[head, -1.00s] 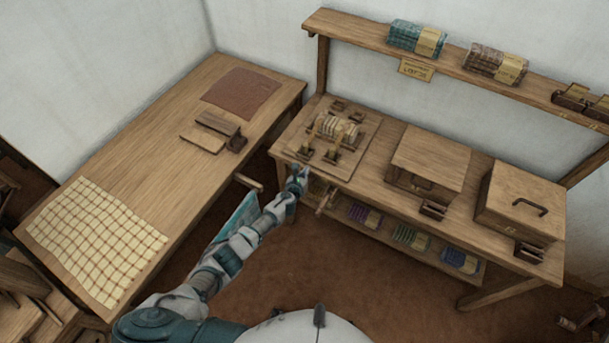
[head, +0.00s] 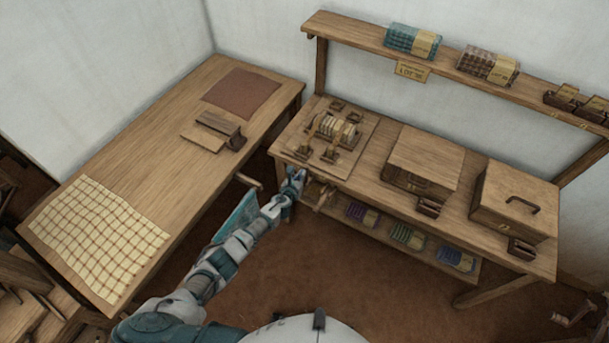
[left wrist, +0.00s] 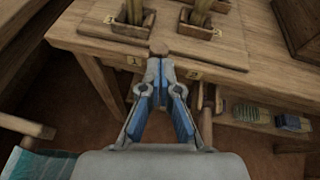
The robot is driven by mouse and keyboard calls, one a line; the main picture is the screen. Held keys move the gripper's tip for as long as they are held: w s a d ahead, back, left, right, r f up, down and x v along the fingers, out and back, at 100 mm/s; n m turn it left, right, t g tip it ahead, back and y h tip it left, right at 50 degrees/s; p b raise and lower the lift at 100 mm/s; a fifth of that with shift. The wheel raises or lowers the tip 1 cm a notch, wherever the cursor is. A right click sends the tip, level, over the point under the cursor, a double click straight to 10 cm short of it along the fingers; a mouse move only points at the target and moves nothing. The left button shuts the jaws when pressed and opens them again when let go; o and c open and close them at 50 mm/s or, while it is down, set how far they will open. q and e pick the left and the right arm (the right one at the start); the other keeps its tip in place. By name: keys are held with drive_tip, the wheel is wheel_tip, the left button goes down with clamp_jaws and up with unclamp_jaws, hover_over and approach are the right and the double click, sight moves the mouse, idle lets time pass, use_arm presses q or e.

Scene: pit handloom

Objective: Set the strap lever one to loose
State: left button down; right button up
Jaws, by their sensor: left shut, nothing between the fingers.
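My left gripper (head: 295,178) is at the front edge of the bench, near its left end. In the left wrist view its fingers (left wrist: 160,64) are closed together with nothing between them. A small brown wooden end (left wrist: 158,48) shows at the fingertips; I cannot tell whether it is strap lever one or whether they touch. Label 1 (left wrist: 133,61) is on the bench front just left of the fingers, and label 2 (left wrist: 195,73) is to the right. A wooden lever (left wrist: 206,122) hangs right of the gripper, below label 2. My right gripper is out of view.
A board with wooden blocks and a banded bundle (head: 336,127) lies on the bench above the gripper. Two wooden boxes (head: 420,160) stand farther right. Yarn packs lie on the lower shelf (head: 390,232). A table with checked cloth (head: 95,240) is at left.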

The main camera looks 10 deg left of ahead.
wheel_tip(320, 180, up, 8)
drive_tip(key=p, duration=0.7)
use_arm(q)
drive_tip(key=shift+s+r, duration=2.6)
drive_tip(key=shift+r, duration=2.05)
drive_tip(key=s+a+f+n+g+y+b, duration=0.1)
drive_tip(key=s+a+f+n+g+b, duration=0.15)
drive_tip(key=s+f+n, duration=0.55)
drive_tip(key=s+a+f+n+g+b, duration=0.1)
drive_tip(key=s+a+f+n, duration=0.2)
drive_tip(key=s+f, duration=0.55)
drive_tip(key=s+a+f+n+g+y+b, duration=0.15)
drive_tip(key=s+f+n, duration=0.3)
drive_tip(key=f, duration=0.85)
drive_tip(key=s+a+f+n+g+b, duration=0.1)
drive_tip(key=s+f+n, duration=0.5)
drive_tip(key=s, duration=0.7)
drive_tip(key=s+a+f+n+g+b, duration=0.1)
drive_tip(key=s+f+n+g, duration=0.3)
drive_tip(key=s, duration=0.9)
drive_tip(key=s+a+f+n+g+b, duration=0.2)
drive_tip(key=s+f+n, duration=0.6)
drive_tip(key=s, duration=0.6)
drive_tip(key=shift+a+n, duration=0.15)
drive_tip(key=shift+n, duration=0.5)
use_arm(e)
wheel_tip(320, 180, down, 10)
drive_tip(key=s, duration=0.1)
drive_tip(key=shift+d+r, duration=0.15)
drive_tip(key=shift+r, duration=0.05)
